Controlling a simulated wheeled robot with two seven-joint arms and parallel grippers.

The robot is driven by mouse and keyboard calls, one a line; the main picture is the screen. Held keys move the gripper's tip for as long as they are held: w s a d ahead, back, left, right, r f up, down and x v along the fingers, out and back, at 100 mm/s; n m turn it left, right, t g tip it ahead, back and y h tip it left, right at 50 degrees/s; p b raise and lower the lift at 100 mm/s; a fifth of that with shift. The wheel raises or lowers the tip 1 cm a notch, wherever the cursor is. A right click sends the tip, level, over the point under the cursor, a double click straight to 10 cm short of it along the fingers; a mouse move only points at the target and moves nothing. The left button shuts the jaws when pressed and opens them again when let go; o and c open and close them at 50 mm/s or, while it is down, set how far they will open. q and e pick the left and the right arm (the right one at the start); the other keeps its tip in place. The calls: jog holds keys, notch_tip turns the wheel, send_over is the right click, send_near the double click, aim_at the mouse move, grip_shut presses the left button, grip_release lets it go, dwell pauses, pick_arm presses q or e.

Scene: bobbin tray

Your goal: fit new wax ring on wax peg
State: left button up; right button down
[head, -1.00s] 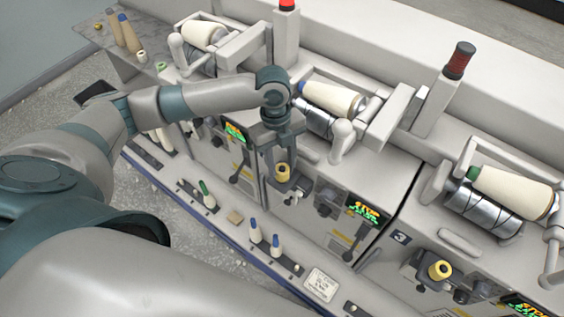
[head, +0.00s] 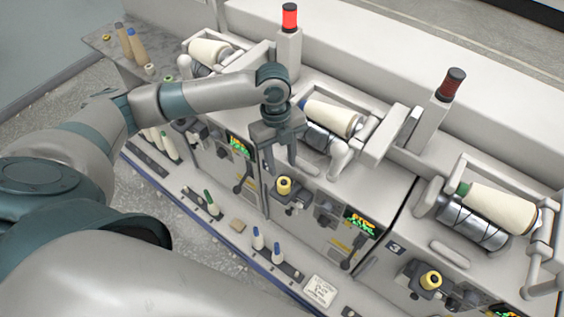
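A yellow wax ring (head: 284,185) sits on the wax peg holder at the front of the middle winding unit. It seems to be around the peg, but the peg itself is mostly hidden. My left gripper (head: 281,168) points down just above and behind this ring in the picture. Its two fingers are apart with nothing seen between them. Whether a fingertip touches the ring is hard to tell. Another yellow ring (head: 431,280) sits on the holder of the right unit, marked 3. My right gripper is not in view.
A red lamp post (head: 289,45) rises behind my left gripper.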

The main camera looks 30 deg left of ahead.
pick_arm(q)
jog(key=shift+w+a+r, duration=0.1)
jog(key=shift+r, duration=0.8)
dwell(0.3)
